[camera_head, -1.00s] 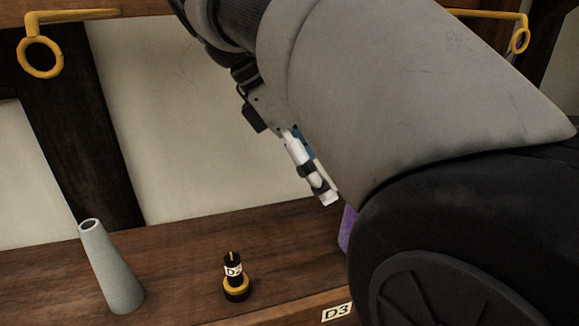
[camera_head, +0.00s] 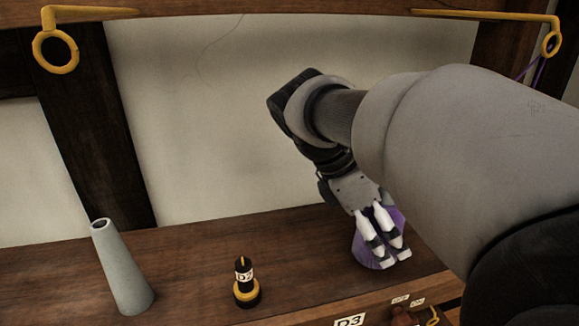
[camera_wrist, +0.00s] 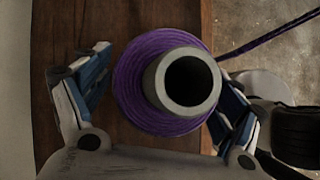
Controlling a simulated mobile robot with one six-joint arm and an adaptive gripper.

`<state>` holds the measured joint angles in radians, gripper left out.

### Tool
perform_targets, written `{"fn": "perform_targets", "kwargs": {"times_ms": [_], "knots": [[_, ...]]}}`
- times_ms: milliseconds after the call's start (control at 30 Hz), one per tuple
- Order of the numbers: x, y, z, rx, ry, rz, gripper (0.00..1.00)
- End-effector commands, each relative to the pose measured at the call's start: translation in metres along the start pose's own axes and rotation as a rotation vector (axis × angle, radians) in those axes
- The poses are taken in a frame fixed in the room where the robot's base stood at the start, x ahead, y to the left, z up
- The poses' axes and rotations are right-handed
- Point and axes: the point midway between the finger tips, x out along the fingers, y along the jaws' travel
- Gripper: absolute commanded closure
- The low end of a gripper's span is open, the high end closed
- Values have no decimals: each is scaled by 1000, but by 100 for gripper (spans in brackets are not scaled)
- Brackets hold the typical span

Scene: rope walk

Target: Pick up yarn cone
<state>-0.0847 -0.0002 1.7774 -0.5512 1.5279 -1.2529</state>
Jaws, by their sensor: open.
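The yarn cone (camera_wrist: 133,91) is wound with purple yarn around a grey hollow core, whose open top faces the wrist camera. It stands on the wooden shelf (camera_head: 205,255). In the head view the purple yarn (camera_head: 361,250) shows behind and beside my fingers. My gripper (camera_head: 388,262) points down at the cone. In the wrist view my gripper (camera_wrist: 157,92) is open, with one finger on each side of the cone. A gap shows at the left finger. The right finger is close to the yarn, and I cannot tell whether it touches.
A bare grey cone (camera_head: 122,270) stands on the shelf at left. A small black and yellow piece marked D2 (camera_head: 246,284) stands nearer. Yellow ring hooks (camera_head: 56,53) hang from the upper beam. A purple strand (camera_wrist: 270,36) runs from the cone to the upper right.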

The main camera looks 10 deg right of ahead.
Motion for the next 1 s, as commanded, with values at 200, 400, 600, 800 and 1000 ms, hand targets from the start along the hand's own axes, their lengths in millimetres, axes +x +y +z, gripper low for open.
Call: {"fn": "perform_targets", "kwargs": {"times_ms": [200,400,600,800,1000], "knots": [[2,0,0,0,0,0,14],[2,0,0,0,0,0,25],[2,0,0,0,0,0,38],[2,0,0,0,0,0,51],[2,0,0,-1,0,0,65]]}}
